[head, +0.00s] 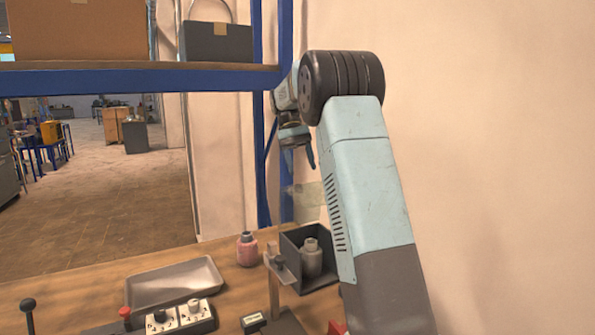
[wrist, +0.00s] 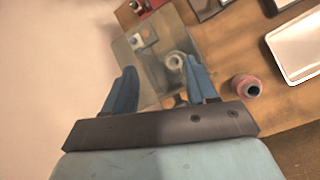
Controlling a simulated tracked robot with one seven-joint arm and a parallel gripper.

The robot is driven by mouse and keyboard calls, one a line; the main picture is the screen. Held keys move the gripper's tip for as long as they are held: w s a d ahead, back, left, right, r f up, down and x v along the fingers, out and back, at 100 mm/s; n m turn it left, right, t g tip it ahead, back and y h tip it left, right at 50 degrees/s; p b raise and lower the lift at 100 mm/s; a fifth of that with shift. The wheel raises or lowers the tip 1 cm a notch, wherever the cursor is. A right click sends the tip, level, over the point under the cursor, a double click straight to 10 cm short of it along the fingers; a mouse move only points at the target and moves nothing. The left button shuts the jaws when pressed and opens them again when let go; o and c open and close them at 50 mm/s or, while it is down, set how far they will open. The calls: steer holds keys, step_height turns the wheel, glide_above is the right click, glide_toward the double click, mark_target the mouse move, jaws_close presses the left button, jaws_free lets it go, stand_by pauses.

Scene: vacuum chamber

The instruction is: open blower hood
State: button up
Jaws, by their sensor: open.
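The blower hood seems to be the dark open-fronted box (head: 288,243) on the wooden bench, with a pale bottle (head: 311,262) inside. A translucent greenish panel (head: 308,196) shows above the box's back; I cannot tell how it is joined to the box. In the wrist view the box area (wrist: 150,88) lies beyond my fingers, and the bottle (wrist: 175,61) shows close to the right finger. My gripper (head: 303,157) hangs above the panel, fingers pointing down, partly hidden by my arm. Its blue fingers (wrist: 160,70) are apart with nothing clearly held between them.
A pink bottle (head: 247,249) stands left of the box. A grey tray (head: 175,284) and a switch panel (head: 178,318) are further left and nearer. A metal stand (head: 280,272) is before the box. A blue shelf post (head: 285,120) rises close by my gripper.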

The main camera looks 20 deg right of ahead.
steer(key=s+r, duration=0.3)
steer(key=s, duration=0.3)
steer(key=shift+s+a, duration=0.35)
steer(key=shift+a, duration=0.05)
steer(key=s+a+n+t, duration=0.1)
steer(key=s+a+t, duration=0.2)
steer(key=s, duration=0.5)
steer(key=s+a+n+t, duration=0.1)
steer(key=s+a+t, duration=0.15)
steer(key=s, duration=0.55)
steer(key=s+a+f+n+t, duration=0.1)
steer(key=s+a+f+t, duration=0.2)
steer(key=s, duration=0.9)
step_height(320, 180, down, 5)
steer(key=t, duration=0.3)
steer(key=shift+s+a+f+y, duration=0.2)
steer(key=shift+y, duration=0.1)
steer(key=shift+t, duration=0.25)
steer(key=shift+c, duration=0.5)
